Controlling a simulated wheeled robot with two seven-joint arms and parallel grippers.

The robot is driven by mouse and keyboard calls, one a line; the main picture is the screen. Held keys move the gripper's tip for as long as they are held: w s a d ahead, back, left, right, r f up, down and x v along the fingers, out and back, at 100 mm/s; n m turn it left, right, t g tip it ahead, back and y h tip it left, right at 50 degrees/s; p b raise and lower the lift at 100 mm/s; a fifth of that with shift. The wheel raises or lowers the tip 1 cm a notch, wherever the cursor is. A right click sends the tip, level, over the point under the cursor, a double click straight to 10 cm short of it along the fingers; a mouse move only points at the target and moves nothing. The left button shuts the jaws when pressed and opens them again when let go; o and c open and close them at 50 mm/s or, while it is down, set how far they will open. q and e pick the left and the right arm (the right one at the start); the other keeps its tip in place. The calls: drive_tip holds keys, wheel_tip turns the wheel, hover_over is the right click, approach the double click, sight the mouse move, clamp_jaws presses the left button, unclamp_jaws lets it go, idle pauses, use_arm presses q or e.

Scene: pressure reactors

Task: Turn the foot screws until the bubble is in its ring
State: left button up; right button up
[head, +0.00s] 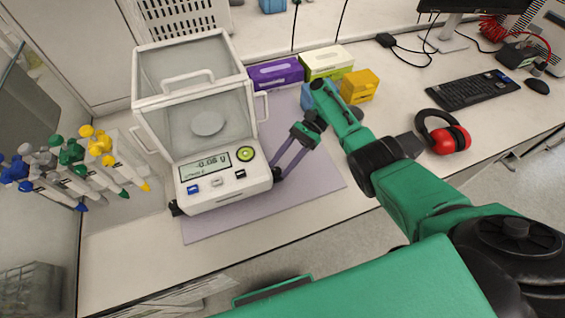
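The white balance (225,190) with a clear draft shield (190,85) stands on a mauve mat. Its round green bubble level (245,154) is right of the display (204,165); the bubble's place against the ring is too small to tell. A dark foot screw (175,208) shows at the front left corner, and another (277,174) at the right corner. My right gripper (279,170) reaches down from the upper right, its two purple-grey fingers apart and their tips at the right foot screw. Whether they press on it is unclear. My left gripper is out of view.
A rack with several pipettes (85,165) stands left of the balance. Purple (276,73), green-white (327,62) and yellow (358,86) boxes stand behind my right gripper. Red earmuffs (447,136) and a keyboard (472,90) lie at right. The mat's (250,210) front is clear.

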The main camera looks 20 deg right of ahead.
drive_tip(key=shift+o, duration=0.8)
drive_tip(key=shift+s, duration=0.1)
